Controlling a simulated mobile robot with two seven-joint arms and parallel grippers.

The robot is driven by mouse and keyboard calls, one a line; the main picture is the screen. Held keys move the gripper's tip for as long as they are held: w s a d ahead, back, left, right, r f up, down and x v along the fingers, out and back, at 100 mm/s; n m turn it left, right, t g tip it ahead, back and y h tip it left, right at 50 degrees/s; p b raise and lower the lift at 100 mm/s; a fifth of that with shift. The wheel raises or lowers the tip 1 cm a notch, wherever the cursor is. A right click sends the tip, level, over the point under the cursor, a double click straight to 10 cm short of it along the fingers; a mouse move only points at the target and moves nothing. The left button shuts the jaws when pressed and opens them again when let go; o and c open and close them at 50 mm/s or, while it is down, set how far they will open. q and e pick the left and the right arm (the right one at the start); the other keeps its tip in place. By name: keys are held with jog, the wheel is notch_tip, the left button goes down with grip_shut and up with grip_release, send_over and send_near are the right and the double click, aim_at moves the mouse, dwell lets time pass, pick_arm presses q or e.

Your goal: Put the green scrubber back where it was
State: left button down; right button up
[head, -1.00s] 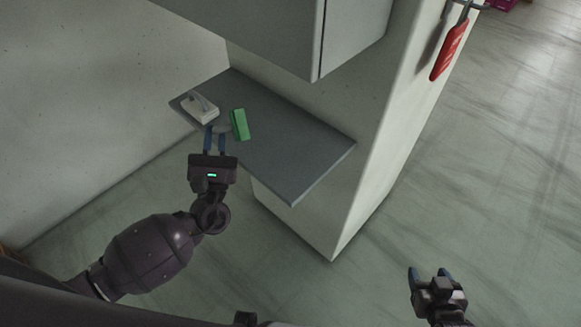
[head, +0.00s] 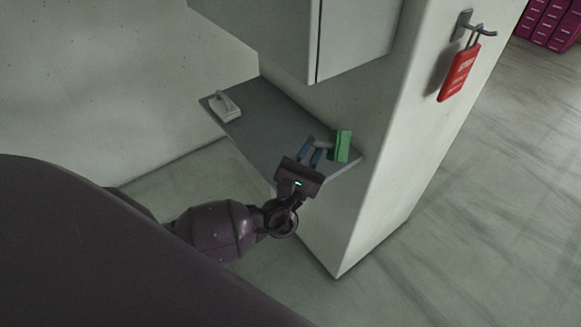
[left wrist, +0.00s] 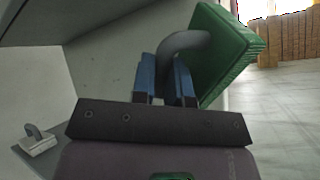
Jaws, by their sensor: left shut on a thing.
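The green scrubber (head: 342,146) is a green block with a grey curved handle (left wrist: 187,42). My left gripper (head: 312,150) is shut on that handle, as the left wrist view shows (left wrist: 165,80). The scrubber is tilted, near the right end of the grey shelf (head: 262,128). I cannot tell whether it touches the shelf or is held above it. My right gripper is not in view.
A white scrubber with a grey handle (head: 226,108) sits at the shelf's far left end. A cabinet (head: 270,35) overhangs the shelf. A red tag (head: 460,74) hangs from a hook on the white end wall. The middle of the shelf is clear.

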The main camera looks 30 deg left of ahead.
pick_arm(q)
jog(key=w+a+r+m+g+h+b, duration=0.1)
jog(key=w+a+r+m+g+h, duration=0.15)
jog(key=a+r+m+g, duration=0.35)
jog(key=w+a+r+m+g+h, duration=0.1)
jog(key=w+a+r+m, duration=0.1)
jog(key=w+a+m, duration=0.45)
jog(key=s+f+m+g, duration=0.4)
jog(key=s+f+g, duration=0.1)
jog(key=s+f, duration=0.1)
jog(key=shift+s+d+g, duration=0.2)
jog(key=shift+s+g, duration=0.1)
jog(key=shift+g, duration=0.1)
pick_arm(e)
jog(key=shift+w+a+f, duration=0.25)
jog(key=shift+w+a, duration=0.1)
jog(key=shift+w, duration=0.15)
